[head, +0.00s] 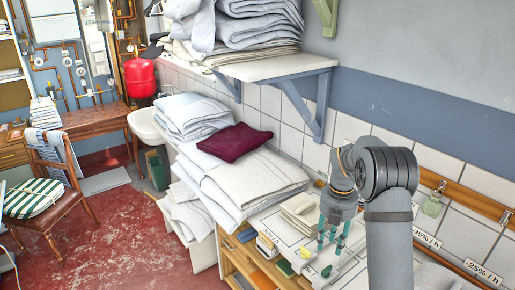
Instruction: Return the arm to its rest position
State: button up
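My gripper (329,246) hangs from my arm at the right of the head view, with its teal fingers pointing down. A gap shows between the fingers, and I see nothing held in it. It is in front of a light shelf top (290,236) that carries small items. I cannot tell its exact height above that top. A folded beige cloth (301,212) lies just left of and behind the gripper.
A maroon cloth (235,142) lies on piled white linen (254,181) left of the gripper. A wall shelf (275,68) with stacked towels (258,24) juts out above. The tiled wall (350,128) is close behind my arm. Open red floor (130,235) lies to the left.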

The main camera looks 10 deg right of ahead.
notch_tip(320, 180, down, 12)
jog(key=shift+r, duration=0.15)
dwell(0.6)
